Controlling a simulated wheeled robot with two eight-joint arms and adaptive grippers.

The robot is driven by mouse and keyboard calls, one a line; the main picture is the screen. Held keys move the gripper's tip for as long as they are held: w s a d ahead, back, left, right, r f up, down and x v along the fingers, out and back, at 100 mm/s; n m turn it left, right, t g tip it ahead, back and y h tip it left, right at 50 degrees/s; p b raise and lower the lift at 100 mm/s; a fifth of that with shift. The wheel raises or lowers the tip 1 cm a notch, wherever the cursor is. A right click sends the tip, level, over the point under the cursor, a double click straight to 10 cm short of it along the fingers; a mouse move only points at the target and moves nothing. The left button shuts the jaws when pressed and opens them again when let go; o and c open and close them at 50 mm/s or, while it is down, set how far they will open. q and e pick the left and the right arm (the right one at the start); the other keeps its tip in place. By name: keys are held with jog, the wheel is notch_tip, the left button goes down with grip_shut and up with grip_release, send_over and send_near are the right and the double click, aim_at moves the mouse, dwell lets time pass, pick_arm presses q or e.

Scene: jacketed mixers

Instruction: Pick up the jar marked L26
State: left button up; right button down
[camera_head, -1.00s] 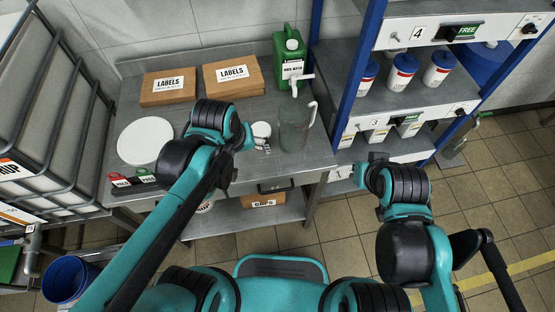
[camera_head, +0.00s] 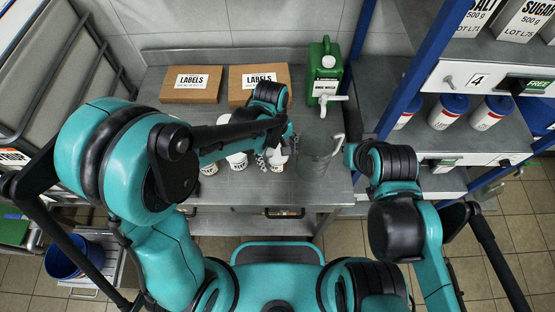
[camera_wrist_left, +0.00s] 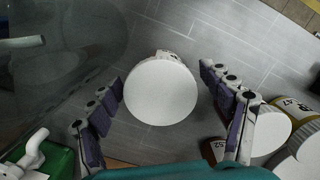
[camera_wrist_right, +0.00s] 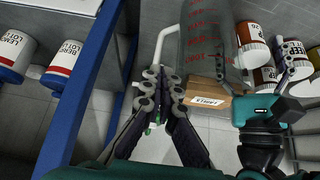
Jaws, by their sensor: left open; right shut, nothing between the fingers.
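A jar with a round white lid (camera_wrist_left: 160,90) stands between the spread fingers of my open left gripper (camera_wrist_left: 168,108) in the left wrist view. Its label is mostly hidden under the lid, so I cannot read whether it says L26. In the head view this jar (camera_head: 278,158) is partly covered by the left gripper (camera_head: 274,150). More white-lidded jars stand beside it, one (camera_head: 237,161) and another (camera_head: 208,168); one has a yellow band (camera_wrist_left: 291,108). My right gripper (camera_wrist_right: 160,88) is shut and empty, near the shelf's blue post, away from the jars.
A clear graduated jug (camera_head: 318,160) stands just right of the jar. A green canister (camera_head: 325,75) with a tap and two LABELS boxes (camera_head: 193,85) stand at the back of the metal table. A blue-post shelf (camera_head: 371,60) holds white-and-blue containers on the right.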

pick_arm(q)
jog(key=shift+s+d+f, duration=0.1)
jog(key=shift+f, duration=0.85)
jog(key=c, duration=1.4)
